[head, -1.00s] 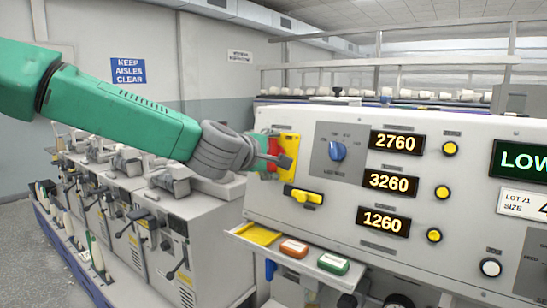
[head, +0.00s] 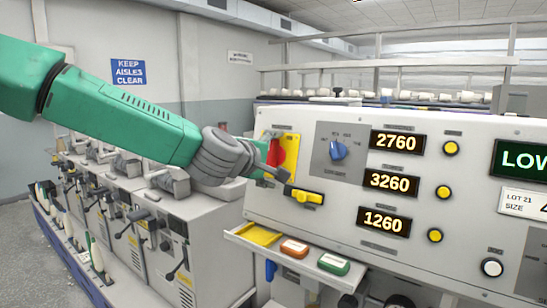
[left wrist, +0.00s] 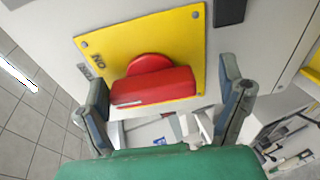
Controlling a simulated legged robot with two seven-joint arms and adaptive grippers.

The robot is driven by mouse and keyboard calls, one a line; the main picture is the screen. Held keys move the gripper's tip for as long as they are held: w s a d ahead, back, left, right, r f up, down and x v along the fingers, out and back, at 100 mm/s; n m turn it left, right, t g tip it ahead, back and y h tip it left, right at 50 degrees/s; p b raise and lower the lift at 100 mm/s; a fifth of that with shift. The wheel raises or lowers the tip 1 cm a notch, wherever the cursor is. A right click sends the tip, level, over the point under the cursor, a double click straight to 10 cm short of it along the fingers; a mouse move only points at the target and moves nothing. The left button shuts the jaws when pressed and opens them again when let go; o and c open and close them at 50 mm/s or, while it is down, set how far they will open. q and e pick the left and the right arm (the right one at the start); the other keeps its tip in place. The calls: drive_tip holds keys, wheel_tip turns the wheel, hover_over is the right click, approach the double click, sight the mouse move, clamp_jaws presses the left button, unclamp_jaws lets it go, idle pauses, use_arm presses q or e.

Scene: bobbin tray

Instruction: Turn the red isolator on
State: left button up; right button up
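The red isolator (head: 279,152) is a red bar handle on a yellow plate (head: 293,149) at the left end of the grey panel. In the left wrist view the red handle (left wrist: 155,87) lies across the picture, with a label reading "ON", upside down, at the plate's left edge. My left gripper (head: 273,178) is at the handle's lower end in the head view. In the left wrist view its two fingers (left wrist: 163,82) stand wide apart, one on each side of the handle, with nothing between them gripped. Contact with the handle cannot be told. My right gripper is not in view.
Right of the isolator are a blue rotary knob (head: 338,150), number displays and yellow buttons (head: 450,148). A yellow-and-black switch (head: 306,197) sits just below the plate, close to my fingers. A tray (head: 277,262) with coloured items juts out underneath.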

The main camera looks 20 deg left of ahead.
use_arm(q)
drive_tip(key=shift+w+r, duration=0.1)
drive_tip(key=shift+r, duration=0.05)
drive_tip(key=shift+a+r, duration=0.1)
drive_tip(key=shift+s+r, duration=0.15)
drive_tip(key=shift+s, duration=0.2)
drive_tip(key=v, duration=1.1)
drive_tip(key=shift+a+f, duration=0.15)
drive_tip(key=shift+f, duration=0.15)
